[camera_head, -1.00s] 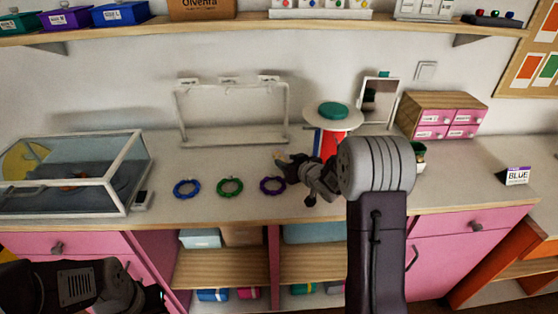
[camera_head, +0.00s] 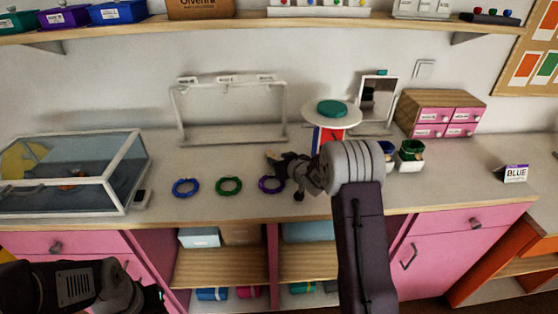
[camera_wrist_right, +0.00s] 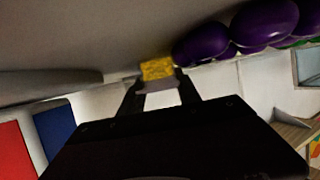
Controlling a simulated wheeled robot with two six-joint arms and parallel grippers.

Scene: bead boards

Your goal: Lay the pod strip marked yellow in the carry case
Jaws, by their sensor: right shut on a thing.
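My right gripper (camera_head: 279,160) is above the counter, left of the round white stand, close to the purple bead ring. In the right wrist view its fingers (camera_wrist_right: 160,90) are shut on a small yellow block-like piece (camera_wrist_right: 157,68); whether it is a pod strip I cannot tell. In the head view only a small pale yellowish bit shows at the fingertips. I cannot make out a carry case for certain. My left arm shows at the lower left, but its gripper fingers are not visible.
Blue (camera_head: 185,188), green (camera_head: 228,185) and purple (camera_head: 271,184) bead rings lie on the counter. A glass case (camera_head: 75,175) stands left, a white rack (camera_head: 230,135) behind, the white stand (camera_head: 333,118) near the mirror, pink drawers (camera_head: 445,120) right. The counter's right part is mostly clear.

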